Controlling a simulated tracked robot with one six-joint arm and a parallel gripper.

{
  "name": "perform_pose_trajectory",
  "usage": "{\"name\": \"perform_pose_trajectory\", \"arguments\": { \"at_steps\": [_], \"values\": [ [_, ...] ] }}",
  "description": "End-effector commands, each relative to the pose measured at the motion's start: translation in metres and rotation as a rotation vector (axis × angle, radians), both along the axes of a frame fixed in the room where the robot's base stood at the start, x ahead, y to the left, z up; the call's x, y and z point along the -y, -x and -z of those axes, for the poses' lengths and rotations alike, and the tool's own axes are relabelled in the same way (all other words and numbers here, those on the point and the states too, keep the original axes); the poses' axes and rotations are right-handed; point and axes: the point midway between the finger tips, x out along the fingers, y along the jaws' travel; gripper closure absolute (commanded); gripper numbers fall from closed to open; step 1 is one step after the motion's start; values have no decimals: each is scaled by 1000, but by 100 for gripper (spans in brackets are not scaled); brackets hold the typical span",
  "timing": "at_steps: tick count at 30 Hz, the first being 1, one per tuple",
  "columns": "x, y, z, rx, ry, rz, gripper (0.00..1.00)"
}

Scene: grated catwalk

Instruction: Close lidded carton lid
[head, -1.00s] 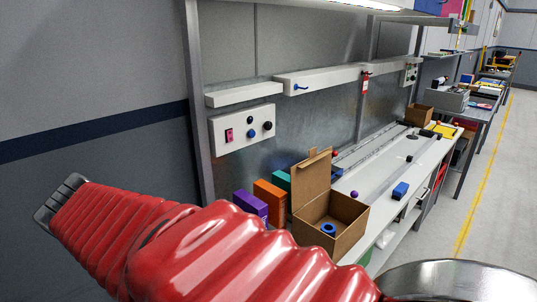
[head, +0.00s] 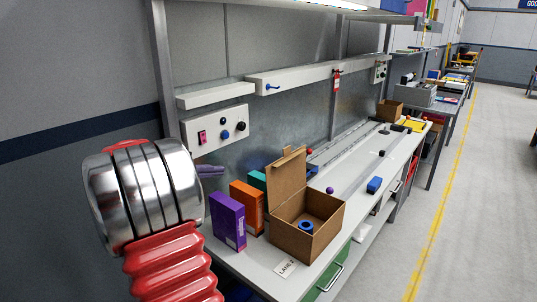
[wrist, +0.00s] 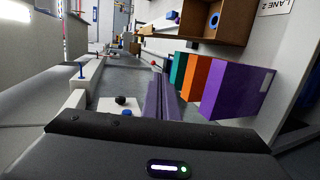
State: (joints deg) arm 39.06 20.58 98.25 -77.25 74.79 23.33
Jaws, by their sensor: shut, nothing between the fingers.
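The lidded carton (head: 318,238) is a brown box standing on the workbench in the head view. Its lid (head: 288,182) is open and stands up steeply along the left side. A blue ring (head: 306,226) lies inside. In the wrist view the carton (wrist: 228,27) shows at the top right, with the blue ring inside. My gripper (wrist: 161,82) is shut and empty, its two fingers together in the wrist view. In the head view only a bit of my gripper (head: 210,171) shows behind my silver wrist, left of the lid and apart from it.
Purple (head: 227,220), orange (head: 246,206) and teal (head: 258,180) boxes stand left of the carton. A control panel (head: 215,130) and a shelf (head: 310,75) are on the back wall. A blue block (head: 374,185) and a purple ball (head: 330,190) lie beyond the carton. The aisle at right is clear.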

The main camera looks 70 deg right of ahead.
Motion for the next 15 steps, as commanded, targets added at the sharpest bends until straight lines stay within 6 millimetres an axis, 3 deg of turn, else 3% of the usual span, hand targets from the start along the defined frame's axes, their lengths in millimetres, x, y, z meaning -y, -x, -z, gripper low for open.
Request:
{"name": "perform_pose_trajectory", "arguments": {
  "at_steps": [3,9,15],
  "values": [
    [42,13,5,-69,74,41,100],
    [99,32,10,-171,191,82,100],
    [125,42,13,-221,253,98,100]
  ]
}}
